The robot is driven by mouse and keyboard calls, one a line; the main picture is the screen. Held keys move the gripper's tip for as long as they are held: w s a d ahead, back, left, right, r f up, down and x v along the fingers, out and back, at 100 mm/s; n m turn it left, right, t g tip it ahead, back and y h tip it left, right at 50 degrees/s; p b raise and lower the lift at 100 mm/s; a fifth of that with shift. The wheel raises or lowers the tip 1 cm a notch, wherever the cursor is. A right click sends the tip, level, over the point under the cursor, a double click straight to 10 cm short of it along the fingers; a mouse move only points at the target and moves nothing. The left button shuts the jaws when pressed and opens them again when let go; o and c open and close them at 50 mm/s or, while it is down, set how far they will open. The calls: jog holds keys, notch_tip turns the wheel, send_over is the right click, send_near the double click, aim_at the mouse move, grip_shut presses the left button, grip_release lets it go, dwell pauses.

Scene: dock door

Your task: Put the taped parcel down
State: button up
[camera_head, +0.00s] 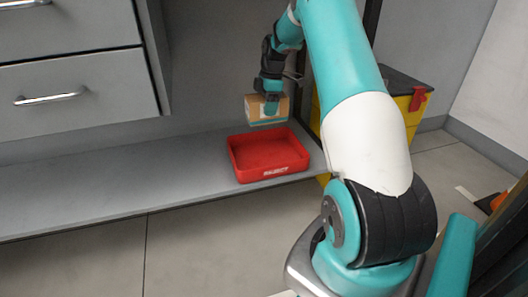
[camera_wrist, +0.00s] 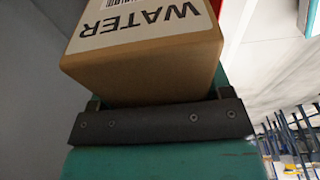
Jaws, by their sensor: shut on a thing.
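The parcel is a small brown box (camera_head: 256,107) with a teal-blue stripe near its base. My gripper (camera_head: 270,107) is shut on it and holds it in the air above the back of a red tray (camera_head: 239,165). In the wrist view the brown box (camera_wrist: 140,78) fills the top middle, with a white label reading "WATER" and a barcode. The red tray looks empty and has white lettering on its front wall. It stands on a grey low shelf (camera_head: 110,190). My gripper hides part of the box.
Grey drawers (camera_head: 75,95) with metal handles stand above the shelf at left. A yellow and black case (camera_head: 405,100) with a red latch stands behind my arm at right. The shelf left of the tray is clear. The floor in front is free.

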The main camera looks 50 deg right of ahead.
notch_tip(320, 180, down, 16)
jog(key=b, duration=0.7)
jog(key=shift+a+f, duration=0.1)
jog(key=shift+a, duration=0.05)
jog(key=o, duration=1.2)
jog(key=shift+o, duration=0.2)
